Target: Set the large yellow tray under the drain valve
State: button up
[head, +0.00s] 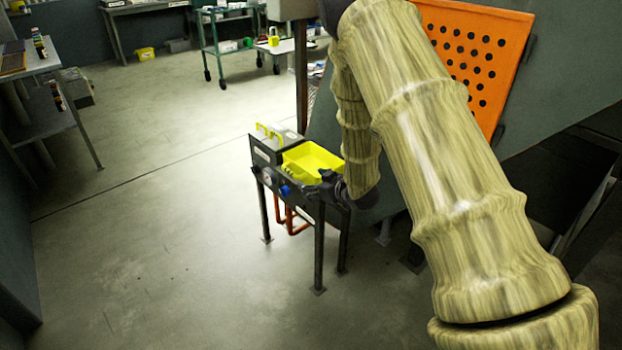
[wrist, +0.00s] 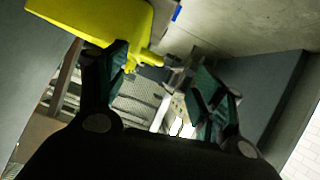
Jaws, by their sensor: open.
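A large yellow tray (head: 311,157) sits on top of a small dark stand in the middle of the head view. In the wrist view the yellow tray (wrist: 92,16) fills the upper left, behind and beside the left finger. My gripper (head: 331,184) is at the tray's near right corner in the head view. In the wrist view my gripper (wrist: 160,65) has its fingers spread with no tray between them. I cannot tell whether a finger touches the tray. I cannot pick out the drain valve for certain.
The dark stand (head: 262,153) also bears a pale box with a yellow handle (head: 270,131); a blue part shows on its front. An orange perforated panel (head: 474,58) is on the grey machine at right. A shelf (head: 43,128) stands at left. The floor between is clear.

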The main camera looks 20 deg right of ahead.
aim_at(296, 170)
jog(key=shift+n, duration=0.3)
jog(key=w, duration=0.6)
jog(key=shift+w+a+r, duration=0.1)
jog(key=shift+a+r, duration=0.15)
jog(key=shift+a, duration=0.15)
jog(key=shift+b+x, duration=0.6)
jog(key=shift+x, duration=2.45)
jog(key=shift+f, duration=0.1)
grip_shut()
